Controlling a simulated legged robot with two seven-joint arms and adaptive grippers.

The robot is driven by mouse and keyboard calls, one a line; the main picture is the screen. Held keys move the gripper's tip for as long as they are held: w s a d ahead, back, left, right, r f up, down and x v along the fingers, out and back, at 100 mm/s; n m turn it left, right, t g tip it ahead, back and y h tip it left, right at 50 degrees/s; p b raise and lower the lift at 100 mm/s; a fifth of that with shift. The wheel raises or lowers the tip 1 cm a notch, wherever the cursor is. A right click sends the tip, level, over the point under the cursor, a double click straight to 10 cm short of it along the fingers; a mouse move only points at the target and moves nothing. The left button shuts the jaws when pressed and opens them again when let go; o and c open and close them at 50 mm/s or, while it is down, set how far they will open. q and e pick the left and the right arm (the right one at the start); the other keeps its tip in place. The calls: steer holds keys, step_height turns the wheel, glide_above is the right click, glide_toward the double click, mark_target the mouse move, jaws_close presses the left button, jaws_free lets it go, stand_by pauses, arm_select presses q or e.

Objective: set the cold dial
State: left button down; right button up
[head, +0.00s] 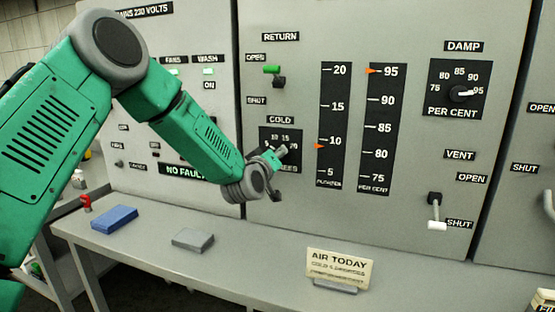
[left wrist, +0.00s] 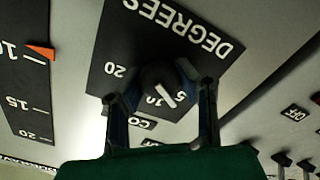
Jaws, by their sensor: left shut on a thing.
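The cold dial is a black plate (head: 293,135) on the grey panel under the COLD label (head: 281,119). In the head view my left gripper (head: 276,160) covers its knob and most of its lower scale. In the left wrist view the plate (left wrist: 130,45) is upside down, and the round dark knob (left wrist: 162,78) sits between the two fingers of my left gripper (left wrist: 160,92), which is shut on it. The knob's white pointer (left wrist: 166,98) lies near the small figures, apparently between 10 and 5; the fingers partly hide the scale. My right gripper is not in view.
An AIR TODAY card (head: 338,268) stands on the ledge; its smaller lines are hard to read. A blue block (head: 114,219) and a grey block (head: 193,240) lie left of it. Two scales with orange markers, a DAMP dial (head: 461,92) and a VENT lever (head: 436,212) are to the right.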

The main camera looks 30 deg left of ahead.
arm_select(q)
steer(key=shift+f, duration=0.2)
stand_by(0.3)
steer(key=c, duration=1.4)
jaws_free()
steer(key=shift+o, duration=1.3)
steer(key=shift+a, duration=0.15)
steer(key=shift+s, duration=0.2)
steer(key=v, duration=1.1)
steer(key=shift+s, duration=0.25)
